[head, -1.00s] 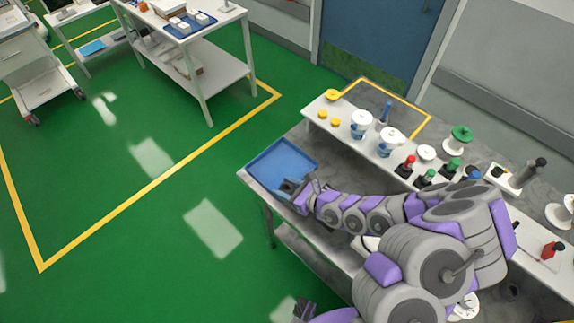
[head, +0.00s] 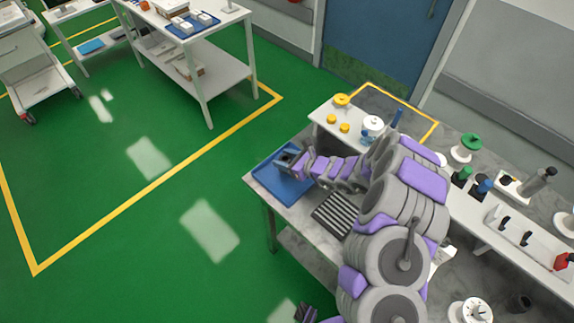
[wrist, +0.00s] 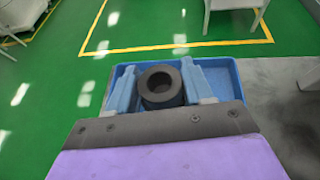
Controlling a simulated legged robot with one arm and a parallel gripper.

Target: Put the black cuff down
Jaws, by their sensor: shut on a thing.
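The black cuff (wrist: 161,86) is a short dark ring with a round hole, seen in the wrist view between the two fingers of my gripper (wrist: 160,87). My gripper is shut on it. The tray also shows behind the fingers in the wrist view (wrist: 225,68). The gap between the cuff and the tray floor cannot be judged.
A black ribbed rack (head: 336,215) lies on the table right of the tray. A white raised shelf (head: 333,118) behind carries yellow discs and a white spool (head: 372,128). Green floor lies left of the table. A white cart (head: 215,70) stands farther back.

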